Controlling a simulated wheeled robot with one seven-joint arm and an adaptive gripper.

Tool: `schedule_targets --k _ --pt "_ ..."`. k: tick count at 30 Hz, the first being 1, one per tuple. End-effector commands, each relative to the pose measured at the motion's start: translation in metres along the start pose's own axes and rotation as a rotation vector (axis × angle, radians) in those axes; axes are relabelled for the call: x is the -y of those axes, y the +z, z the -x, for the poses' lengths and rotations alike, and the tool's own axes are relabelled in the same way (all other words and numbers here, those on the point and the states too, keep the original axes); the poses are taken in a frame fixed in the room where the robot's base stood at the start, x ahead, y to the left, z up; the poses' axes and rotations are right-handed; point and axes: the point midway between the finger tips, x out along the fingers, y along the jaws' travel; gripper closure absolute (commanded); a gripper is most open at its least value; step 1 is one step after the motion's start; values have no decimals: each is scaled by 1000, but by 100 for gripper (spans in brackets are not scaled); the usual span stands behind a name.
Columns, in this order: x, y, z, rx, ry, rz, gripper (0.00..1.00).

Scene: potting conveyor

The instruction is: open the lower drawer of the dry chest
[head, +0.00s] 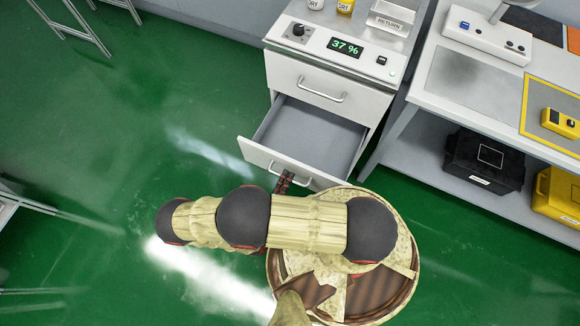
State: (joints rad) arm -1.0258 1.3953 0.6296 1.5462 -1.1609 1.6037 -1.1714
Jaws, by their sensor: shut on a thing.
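The dry chest (285,73) is a white cabinet with a display reading 37 % on top. Its lower drawer (310,135) is pulled well out, and its grey inside looks empty. The upper drawer (345,92) is closed, with its bar handle in view. My gripper (284,181) is at the lower drawer's front, shut on the drawer's handle (290,172). The handle is partly hidden by my gripper, and my arm hides the floor below it.
A workbench (470,82) stands to the right, with a black case (484,163) and a yellow case (558,192) on its lower shelf. A return tray (390,18) and bottles sit on the chest.

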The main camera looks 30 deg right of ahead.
Motion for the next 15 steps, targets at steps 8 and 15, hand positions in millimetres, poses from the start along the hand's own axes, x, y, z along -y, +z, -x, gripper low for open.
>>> schedule_targets --k 8,15 --pt "-1 1 8 0 5 -2 100" --pt "-1 1 8 0 6 -2 100"
